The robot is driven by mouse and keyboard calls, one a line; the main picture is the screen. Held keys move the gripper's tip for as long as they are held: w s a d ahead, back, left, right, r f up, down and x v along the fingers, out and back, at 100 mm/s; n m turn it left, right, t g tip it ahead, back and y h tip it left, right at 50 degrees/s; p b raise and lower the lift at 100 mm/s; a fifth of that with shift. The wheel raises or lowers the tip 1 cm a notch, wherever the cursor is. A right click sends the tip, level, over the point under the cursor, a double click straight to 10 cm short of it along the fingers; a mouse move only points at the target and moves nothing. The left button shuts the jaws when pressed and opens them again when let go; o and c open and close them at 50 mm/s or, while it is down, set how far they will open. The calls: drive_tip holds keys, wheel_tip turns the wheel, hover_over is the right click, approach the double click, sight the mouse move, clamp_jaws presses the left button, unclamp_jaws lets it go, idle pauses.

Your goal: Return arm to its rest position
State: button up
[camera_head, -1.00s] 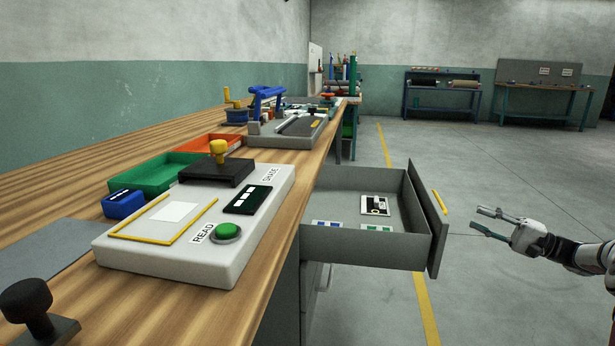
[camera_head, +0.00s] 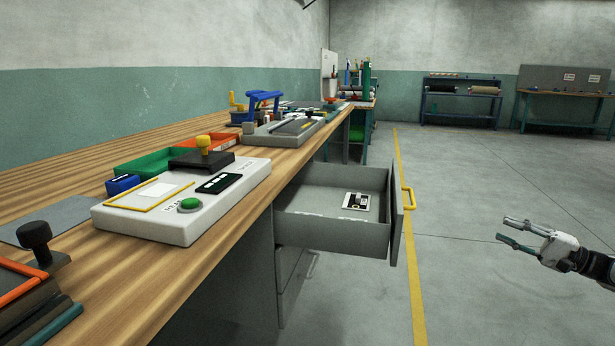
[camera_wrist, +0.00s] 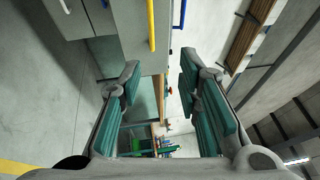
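My gripper (camera_head: 508,230) is at the right edge of the head view, over the floor and to the right of the open drawer, apart from it. Its two fingers are spread with nothing between them. In the wrist view my gripper (camera_wrist: 158,95) shows green finger pads wide apart and empty. My arm runs out of the head view at the right.
The grey drawer (camera_head: 335,232) stands open from the workbench (camera_head: 150,260), with a yellow handle (camera_head: 409,197) and a black-and-white item (camera_head: 356,201) inside. A white reader (camera_head: 180,225) sits on the bench. The floor (camera_head: 470,290) around my gripper is clear.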

drive_tip(key=s+a+r+n+g+h, duration=0.15)
drive_tip(key=a+r+g, duration=0.3)
drive_tip(key=a, duration=0.65)
drive_tip(key=w+a+r+n+g, duration=0.15)
drive_tip(key=a+r+g, duration=0.3)
drive_tip(key=a, duration=0.55)
drive_tip(key=s+a+r+n+g+h, duration=0.3)
drive_tip(key=s+a+r+g+h, duration=0.1)
drive_tip(key=s+a, duration=0.95)
drive_tip(key=s+a+n+g+h, duration=0.1)
drive_tip(key=s+a+h, duration=0.2)
drive_tip(key=s, duration=0.6)
drive_tip(key=s+a+h, duration=0.3)
drive_tip(key=s, duration=0.6)
drive_tip(key=s+d+f+n+t+h, duration=0.1)
drive_tip(key=s+d+f+h, duration=0.15)
drive_tip(key=s, duration=0.55)
drive_tip(key=s+d+f+h, duration=0.1)
drive_tip(key=s+f, duration=0.2)
drive_tip(key=s, duration=0.5)
wheel_tip(320, 180, up, 35)
drive_tip(key=n+t+p, duration=0.1)
drive_tip(key=t+p, duration=0.3)
drive_tip(key=p, duration=2.9)
drive_tip(key=shift+d, duration=0.25)
